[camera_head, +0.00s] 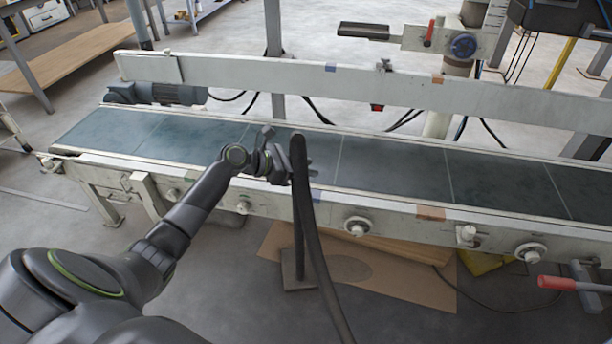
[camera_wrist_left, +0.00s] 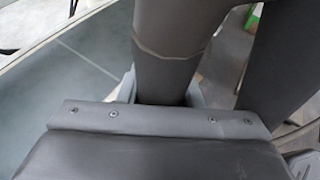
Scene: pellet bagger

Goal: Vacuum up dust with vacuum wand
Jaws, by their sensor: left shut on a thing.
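The vacuum wand shows as a dark tube (camera_head: 299,165) standing roughly upright in front of the conveyor, with a dark hose (camera_head: 322,265) curving down to the bottom edge. My left gripper (camera_head: 292,170) is shut on the wand, over the belt's near edge. In the left wrist view, the thick dark wand (camera_wrist_left: 170,45) passes between the fingers, and a second dark tube (camera_wrist_left: 285,60) runs at the right. The conveyor belt (camera_head: 390,170) is grey-green with pale, cloudy patches; I cannot tell whether these are dust. The wand's working end is not clear. My right gripper is out of view.
The conveyor's pale near rail (camera_head: 400,207) has several knobs, and a higher back rail (camera_head: 290,80) runs behind the belt. A red-handled tool (camera_head: 556,283) is at the lower right. Cardboard (camera_head: 400,290) lies on the floor below. The belt looks free of objects.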

